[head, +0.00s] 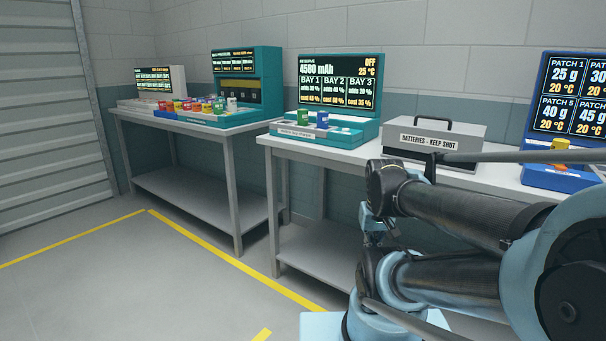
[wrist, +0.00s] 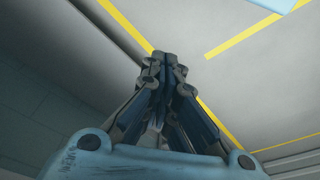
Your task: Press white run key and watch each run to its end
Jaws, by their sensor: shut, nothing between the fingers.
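My gripper (wrist: 165,60) is shut and empty in the wrist view, pointing over bare floor and yellow lines. In the head view my arm fills the lower right and I cannot make out the fingers. A teal console (head: 371,100) on the near bench has a lit screen reading 4580 mAh, OFF, 25 °C and BAY 1 to BAY 3. Green (head: 303,118) and blue (head: 322,120) pieces stand on its front ledge, with small pale parts beside them. I cannot tell which control in view is the white run key.
A grey box (head: 458,145) labelled "BATTERIES - KEEP SHUT" sits right of the teal console. A blue patch console (head: 572,105) is at far right. The left bench (head: 192,128) holds a teal machine (head: 264,90), a white-framed screen (head: 178,81) and several coloured pieces. Open floor lies left.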

